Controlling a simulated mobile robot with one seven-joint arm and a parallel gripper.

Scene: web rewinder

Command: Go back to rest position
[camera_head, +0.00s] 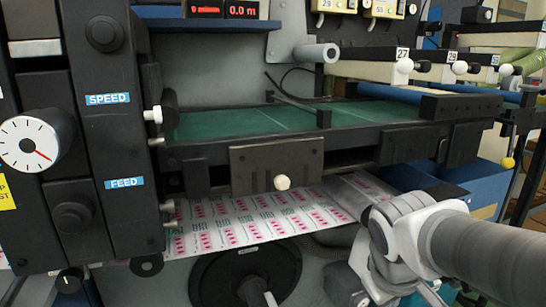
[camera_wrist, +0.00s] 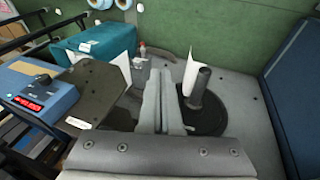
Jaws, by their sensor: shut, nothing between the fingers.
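My gripper (camera_wrist: 171,80) shows in the wrist view as two light grey fingers side by side, shut with nothing between them. The fingers point away over a grey surface, just left of a black disc (camera_wrist: 212,122) with an upright dark handle. A white sheet edge (camera_wrist: 189,72) stands close to the right of the fingertips. In the head view my arm comes in from the lower right, in front of the machine. The fingertips cannot be made out clearly there.
The printed web (camera_head: 245,222) runs under the green table (camera_head: 240,120), above a black reel (camera_head: 225,275). A knob panel with a dial (camera_head: 37,145) stands left. In the wrist view, a dark plate (camera_wrist: 98,92) and blue display box (camera_wrist: 50,92) lie left; a dark blue panel (camera_wrist: 297,75) is right.

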